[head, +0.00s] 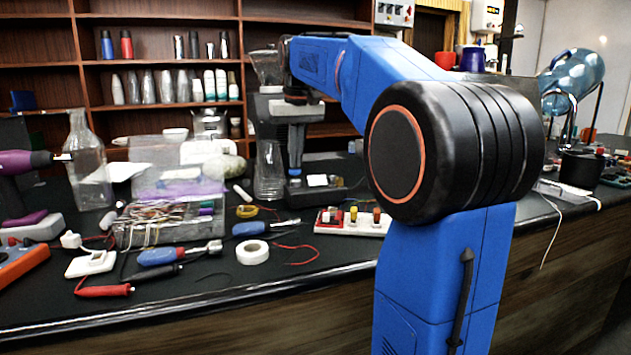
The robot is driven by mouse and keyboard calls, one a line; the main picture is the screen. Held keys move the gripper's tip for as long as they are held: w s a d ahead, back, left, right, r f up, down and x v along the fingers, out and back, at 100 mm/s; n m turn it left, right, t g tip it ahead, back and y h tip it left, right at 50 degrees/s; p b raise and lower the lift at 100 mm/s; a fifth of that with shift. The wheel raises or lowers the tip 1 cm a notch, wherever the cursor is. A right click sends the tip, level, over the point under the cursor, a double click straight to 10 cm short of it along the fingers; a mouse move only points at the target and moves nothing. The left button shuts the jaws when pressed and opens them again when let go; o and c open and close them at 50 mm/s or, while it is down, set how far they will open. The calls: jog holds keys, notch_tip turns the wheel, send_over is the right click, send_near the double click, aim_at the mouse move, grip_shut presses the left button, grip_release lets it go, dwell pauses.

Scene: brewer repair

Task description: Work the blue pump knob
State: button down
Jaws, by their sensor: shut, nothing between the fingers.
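My blue and black arm crosses the right half of the head view and reaches far left to the brewer. My gripper (295,97) is small and dark, in front of the brewer's upper part, and it looks shut and empty. Its fingertips blend into the dark parts behind them. The brewer (273,107) has a clear hopper (267,66) on top, a grey head, a dark column and a black base. A clear glass vessel (269,171) stands at its left side. I cannot tell whether the gripper touches the brewer.
A white strip with red, yellow and orange switches (350,219) lies before the brewer. Screwdrivers (180,253), white tape (252,252), a parts tray (165,225) and a glass bottle (88,160) crowd the left counter. Shelves with flasks (165,86) stand behind.

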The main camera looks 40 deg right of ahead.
jog(key=shift+w+v, duration=0.15)
jog(key=shift+v, duration=0.7)
jog(key=shift+w+v, duration=0.2)
jog(key=shift+v, duration=0.6)
jog(key=shift+d, duration=0.1)
jog(key=shift+s+x, duration=0.2)
jog(key=shift+x, duration=0.85)
jog(key=shift+s+x, duration=0.25)
jog(key=shift+x, duration=0.75)
jog(key=shift+w+v, duration=0.2)
jog(key=shift+v, duration=0.8)
jog(key=shift+w+v, duration=0.2)
jog(key=shift+v, duration=0.85)
jog(key=shift+r, duration=0.1)
